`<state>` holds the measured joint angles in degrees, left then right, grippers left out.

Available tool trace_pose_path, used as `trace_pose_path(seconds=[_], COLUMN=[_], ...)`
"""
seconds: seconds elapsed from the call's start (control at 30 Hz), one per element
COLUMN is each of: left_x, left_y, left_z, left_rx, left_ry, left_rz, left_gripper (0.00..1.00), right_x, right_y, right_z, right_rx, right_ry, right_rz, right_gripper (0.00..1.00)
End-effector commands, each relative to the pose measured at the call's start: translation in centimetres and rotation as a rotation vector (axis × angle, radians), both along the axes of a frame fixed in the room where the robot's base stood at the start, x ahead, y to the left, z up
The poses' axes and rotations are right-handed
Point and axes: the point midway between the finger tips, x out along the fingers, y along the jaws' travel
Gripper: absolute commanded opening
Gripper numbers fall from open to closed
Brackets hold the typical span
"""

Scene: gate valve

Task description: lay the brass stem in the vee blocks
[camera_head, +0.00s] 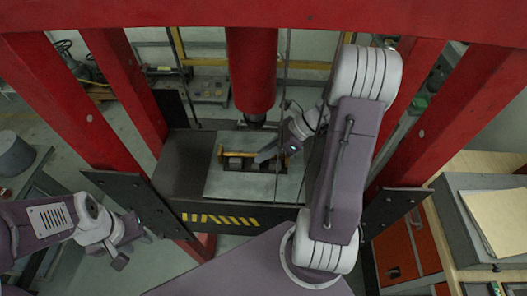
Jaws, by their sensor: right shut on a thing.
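The brass stem (238,154) shows as a thin yellowish bar over the plate under the red press ram. Dark vee blocks (235,164) sit below it on the grey plate; they are small and partly hidden. My right gripper (267,155) reaches in from the right, low over the blocks, and is shut on the brass stem. I cannot tell whether the stem touches the vees.
The red ram (252,70) hangs just behind the work, between red press columns (125,90). The grey plate (220,185) has bare room in front of the blocks. A wooden bench with a grey case (465,225) stands at the right. A side table (20,165) stands at the left.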

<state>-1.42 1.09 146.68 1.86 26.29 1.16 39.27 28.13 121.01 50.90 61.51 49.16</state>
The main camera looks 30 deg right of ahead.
Motion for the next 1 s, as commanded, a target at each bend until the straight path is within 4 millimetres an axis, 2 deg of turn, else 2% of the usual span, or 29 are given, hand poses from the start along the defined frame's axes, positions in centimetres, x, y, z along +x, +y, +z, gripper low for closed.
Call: trace_pose_path(seconds=[0.93, 0.97, 1.0], left_x=[0.0, 0.0, 0.0], left_y=[0.0, 0.0, 0.0], left_z=[0.07, 0.06, 0.06], left_rx=[0.0, 0.0, 0.0], left_ry=[0.0, 0.0, 0.0], left_rz=[0.0, 0.0, 0.0], left_gripper=[0.36, 0.36, 0.36], right_x=[-0.05, -0.06, -0.06], right_y=[-0.01, 0.0, 0.0], right_z=[-0.5, -0.52, -0.52], right_rx=[-0.001, -0.002, -0.002], right_ry=[0.002, 0.002, 0.003], right_rz=[0.001, 0.001, 0.002], right_gripper=[0.0, 0.21, 0.32])
